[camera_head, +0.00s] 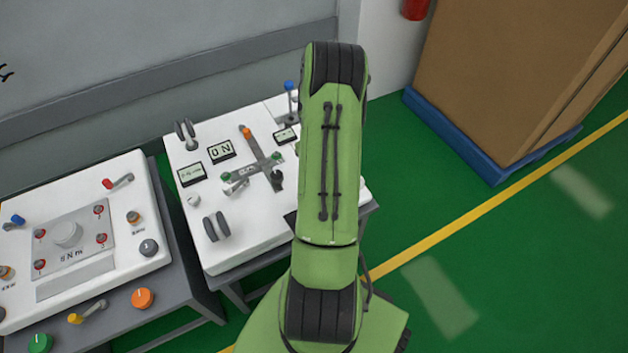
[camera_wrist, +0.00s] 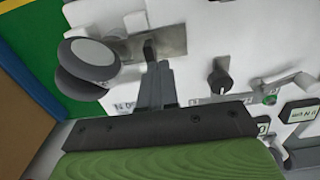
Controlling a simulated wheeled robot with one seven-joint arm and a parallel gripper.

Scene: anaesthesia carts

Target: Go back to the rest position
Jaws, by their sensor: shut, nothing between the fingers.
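My gripper (camera_wrist: 156,78) shows in the wrist view with its narrow fingers together and nothing held between them. It is in front of the white panel, its tips overlapping a metal plate (camera_wrist: 172,41); I cannot tell whether they touch it. In the head view my green arm covers the right side of the white panel (camera_head: 240,250) and my gripper is hidden.
A grey double-disc handle (camera_wrist: 90,55) is left of my fingers, and a black knob (camera_wrist: 221,78) is right of them. In the head view, a second control panel (camera_head: 75,280) stands left. Brown boxes (camera_head: 520,60) on a blue pallet (camera_head: 450,140) stand right. Green floor is clear at lower right.

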